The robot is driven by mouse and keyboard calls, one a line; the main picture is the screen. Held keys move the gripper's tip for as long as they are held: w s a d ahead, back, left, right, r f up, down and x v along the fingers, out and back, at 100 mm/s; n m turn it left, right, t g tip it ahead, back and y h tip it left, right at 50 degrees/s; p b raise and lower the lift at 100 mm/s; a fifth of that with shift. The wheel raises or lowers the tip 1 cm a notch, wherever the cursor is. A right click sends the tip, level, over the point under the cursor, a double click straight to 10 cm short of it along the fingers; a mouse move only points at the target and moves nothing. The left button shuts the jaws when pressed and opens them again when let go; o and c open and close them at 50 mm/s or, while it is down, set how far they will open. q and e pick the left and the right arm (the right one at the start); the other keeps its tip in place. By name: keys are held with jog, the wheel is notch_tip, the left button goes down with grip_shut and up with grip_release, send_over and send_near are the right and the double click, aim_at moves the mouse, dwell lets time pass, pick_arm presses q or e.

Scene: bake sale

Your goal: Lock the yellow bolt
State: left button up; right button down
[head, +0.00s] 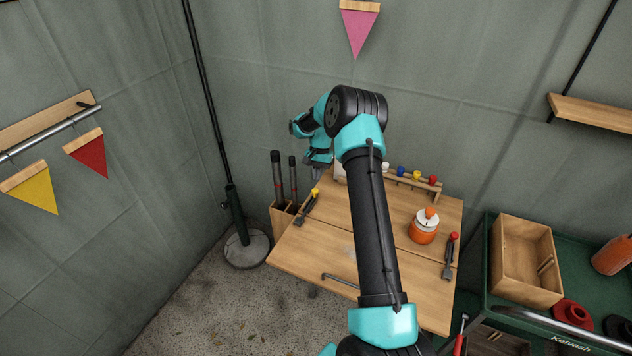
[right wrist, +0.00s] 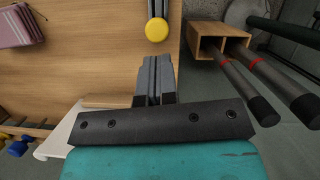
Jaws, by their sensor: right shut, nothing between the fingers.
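The yellow bolt (head: 306,209) lies along the left edge of the wooden tabletop, its yellow knob at the far end. In the right wrist view the round yellow knob (right wrist: 157,30) shows just beyond my fingertips, with part of its metal rod above. My right gripper (head: 318,168) hangs over the table's far left corner, close to the knob; its fingers look apart from it. In the right wrist view its fingers (right wrist: 155,68) are together and empty. A second bolt with a red knob (head: 451,256) lies on the table's right edge. My left gripper is not in view.
A wooden holder (head: 283,218) with dark-handled tools stands beside the table's left edge. An orange jar (head: 423,231) and a rack (head: 410,181) with coloured knobs are on the table. A green cart (head: 486,276) with a wooden box (head: 524,262) stands right.

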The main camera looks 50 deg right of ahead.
jog(key=v, duration=0.7)
jog(key=shift+r, duration=0.1)
jog(key=a+f+n+t, duration=0.15)
jog(key=a+f, duration=0.35)
jog(key=a, duration=0.5)
jog(key=a+f+n+t, duration=0.1)
jog(key=a+f+n, duration=0.25)
jog(key=a, duration=0.75)
jog(key=a+f+n+t, duration=0.1)
jog(key=a+f, duration=0.5)
jog(key=a, duration=0.4)
jog(key=s+a+f+n, duration=0.2)
jog(key=s+a+n, duration=0.1)
jog(key=s+a, duration=0.7)
jog(key=s+a+f+n, duration=0.1)
jog(key=s+f, duration=0.3)
jog(key=s, duration=0.7)
jog(key=shift+s+f+n+g+y, duration=0.2)
jog(key=shift+n+g+y, duration=0.1)
jog(key=shift+n+g, duration=0.15)
